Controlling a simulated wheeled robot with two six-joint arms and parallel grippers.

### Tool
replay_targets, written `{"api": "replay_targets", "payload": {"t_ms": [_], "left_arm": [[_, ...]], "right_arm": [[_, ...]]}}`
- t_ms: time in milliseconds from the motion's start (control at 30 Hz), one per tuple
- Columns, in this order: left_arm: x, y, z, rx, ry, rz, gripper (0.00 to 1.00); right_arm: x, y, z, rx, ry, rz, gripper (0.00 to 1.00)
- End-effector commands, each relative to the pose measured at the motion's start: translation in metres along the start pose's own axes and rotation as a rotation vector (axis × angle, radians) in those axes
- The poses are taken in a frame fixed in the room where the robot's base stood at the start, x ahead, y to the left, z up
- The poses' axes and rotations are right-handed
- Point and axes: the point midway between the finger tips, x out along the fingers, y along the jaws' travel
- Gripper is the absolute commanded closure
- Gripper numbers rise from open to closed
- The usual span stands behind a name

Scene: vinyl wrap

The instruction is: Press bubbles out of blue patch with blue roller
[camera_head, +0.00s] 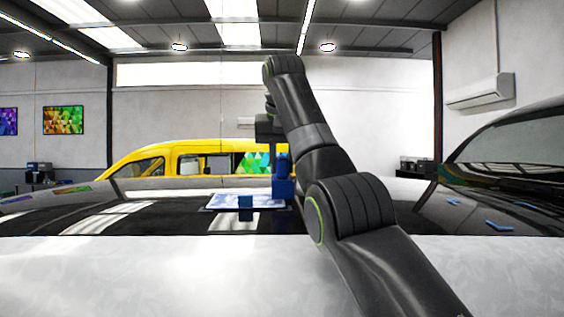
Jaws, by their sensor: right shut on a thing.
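My right gripper (280,150) points down over the dark glossy panel in the middle of the view. It is shut on the blue roller (285,188), which is upright with its lower end at the right edge of a pale bluish sheet (222,203). I cannot tell whether the roller touches the sheet. A small blue square (245,201) shows on the sheet, left of the roller; it may be the blue patch. Bubbles are too small to make out. My left gripper is not in view.
The glossy dark panel (160,220) has a white surface (120,270) in front of it. Several small blue pieces (498,226) lie at the right. A yellow van (135,165) stands behind, and a dark car window (515,140) rises at the right. The panel left of the sheet is mostly clear.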

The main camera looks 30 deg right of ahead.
Motion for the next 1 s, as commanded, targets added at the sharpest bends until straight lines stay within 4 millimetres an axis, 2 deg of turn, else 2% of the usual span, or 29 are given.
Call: {"api": "replay_targets", "payload": {"t_ms": [333,700,1000], "left_arm": [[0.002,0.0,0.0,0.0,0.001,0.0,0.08],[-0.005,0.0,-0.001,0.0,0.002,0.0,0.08],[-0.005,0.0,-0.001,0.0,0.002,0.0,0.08]], "right_arm": [[0.003,-0.001,0.001,0.0,0.0,0.0,1.0],[0.003,-0.021,0.002,-0.001,-0.001,0.0,1.0],[0.004,-0.022,0.003,0.0,-0.002,0.0,1.0]]}}
